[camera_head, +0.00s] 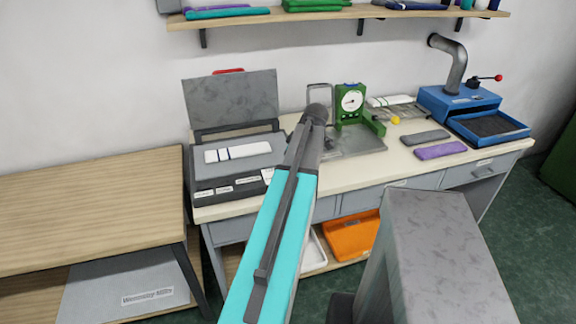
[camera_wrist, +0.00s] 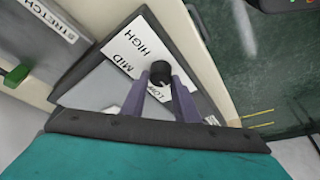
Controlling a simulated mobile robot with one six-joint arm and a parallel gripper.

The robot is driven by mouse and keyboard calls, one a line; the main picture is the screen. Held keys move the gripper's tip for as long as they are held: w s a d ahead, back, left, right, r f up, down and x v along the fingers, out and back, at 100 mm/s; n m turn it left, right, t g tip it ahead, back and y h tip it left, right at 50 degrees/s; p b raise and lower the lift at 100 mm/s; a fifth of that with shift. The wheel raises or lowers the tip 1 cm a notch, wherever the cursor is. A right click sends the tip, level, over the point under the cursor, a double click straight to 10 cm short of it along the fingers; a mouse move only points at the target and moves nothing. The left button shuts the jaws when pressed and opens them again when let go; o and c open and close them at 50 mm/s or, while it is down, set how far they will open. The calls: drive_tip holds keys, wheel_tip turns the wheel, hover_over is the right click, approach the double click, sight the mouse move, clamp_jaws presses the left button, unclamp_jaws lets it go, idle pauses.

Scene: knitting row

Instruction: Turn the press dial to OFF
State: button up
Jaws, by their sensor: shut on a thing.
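The press (camera_head: 231,185) stands at the left end of the cream table with its grey lid (camera_head: 230,98) raised. Its front panel carries small white labels. In the wrist view the black round dial (camera_wrist: 160,70) sits on a white card (camera_wrist: 135,48) reading HIGH, MID and LOW. No OFF mark is visible; part of the card is covered by my gripper. My gripper (camera_wrist: 160,84) has one grey-purple finger on each side of the dial and is shut on it. The dial's pointer is too small to read. In the head view my arm hides dial and gripper.
A white piece with blue stripes (camera_head: 238,152) lies on the press bed. A green gauge stand (camera_head: 352,102) and a blue machine (camera_head: 458,103) stand farther right. In the wrist view a green knob (camera_wrist: 17,75) and a STRETCH label (camera_wrist: 52,20) are at left.

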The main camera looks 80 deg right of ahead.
drive_tip(key=shift+w+a, duration=0.1)
drive_tip(key=shift+a, duration=0.05)
drive_tip(key=o, duration=1.1)
drive_tip(key=shift+c, duration=0.2)
drive_tip(key=shift+r, duration=0.1)
drive_tip(key=shift+s+r, duration=0.35)
drive_tip(key=shift+r, duration=0.05)
drive_tip(key=b+v, duration=0.2)
drive_tip(key=v, duration=1)
drive_tip(key=shift+r+b, duration=0.3)
drive_tip(key=shift+r, duration=0.05)
drive_tip(key=shift+a+r, duration=0.1)
